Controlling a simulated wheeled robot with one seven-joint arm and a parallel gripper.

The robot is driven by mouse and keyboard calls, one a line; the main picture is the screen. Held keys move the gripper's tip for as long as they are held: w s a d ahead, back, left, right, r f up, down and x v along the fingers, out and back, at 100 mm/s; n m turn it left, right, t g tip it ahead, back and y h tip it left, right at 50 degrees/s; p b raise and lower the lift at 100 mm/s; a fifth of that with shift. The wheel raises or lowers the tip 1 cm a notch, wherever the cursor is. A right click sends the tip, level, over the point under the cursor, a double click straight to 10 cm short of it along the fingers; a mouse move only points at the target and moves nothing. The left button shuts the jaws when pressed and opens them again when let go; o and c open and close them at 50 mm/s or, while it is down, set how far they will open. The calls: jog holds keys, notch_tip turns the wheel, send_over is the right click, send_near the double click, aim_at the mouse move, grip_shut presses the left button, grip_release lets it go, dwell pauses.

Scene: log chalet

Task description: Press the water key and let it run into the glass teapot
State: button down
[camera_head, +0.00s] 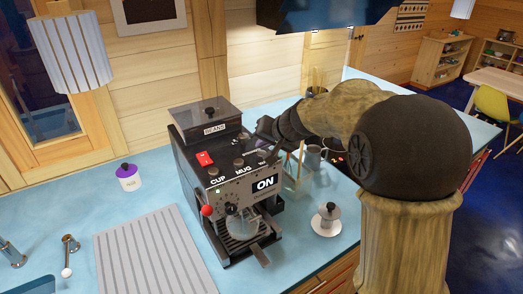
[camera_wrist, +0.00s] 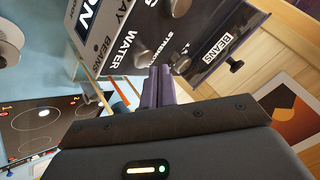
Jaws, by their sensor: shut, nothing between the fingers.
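The black and steel coffee machine (camera_head: 225,175) stands on the blue counter, with a lit ON panel (camera_head: 265,183). A clear glass vessel, apparently the glass teapot (camera_head: 240,225), stands on the machine's drip tray at its front. In the wrist view the WATER label (camera_wrist: 125,48) shows on the machine's panel (camera_wrist: 128,22). A dark round key (camera_wrist: 142,58) by this label is partly hidden by my fingers. My gripper (camera_wrist: 160,70) is shut and empty, its fingertips close to that key; I cannot tell whether they touch it. In the head view my gripper (camera_head: 268,130) is at the machine's upper right side.
A lidded metal pot (camera_head: 328,213) stands on a saucer right of the machine. A purple-lidded jar (camera_head: 128,177) and a striped mat (camera_head: 155,250) lie to the left. The BEANS hopper (camera_head: 207,115) tops the machine.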

jog(key=shift+r, duration=0.1)
jog(key=shift+r+p, duration=1.9)
jog(key=shift+r, duration=0.65)
jog(key=shift+f, duration=0.1)
jog(key=shift+s+d+f, duration=0.2)
jog(key=shift+d+f, duration=0.05)
jog(key=s+d+f+g+h, duration=0.1)
jog(key=s+d+f+h, duration=0.1)
jog(key=s+d+f, duration=0.3)
jog(key=s+d+f+g+h, duration=0.2)
jog(key=s+d+f, duration=0.3)
jog(key=s, duration=0.7)
jog(key=s+d+f+n+g+h+b, duration=0.1)
jog(key=s+d+f+h, duration=0.1)
jog(key=s+d+f, duration=0.4)
jog(key=s, duration=0.2)
jog(key=shift+s+d, duration=0.35)
jog(key=shift+s, duration=0.05)
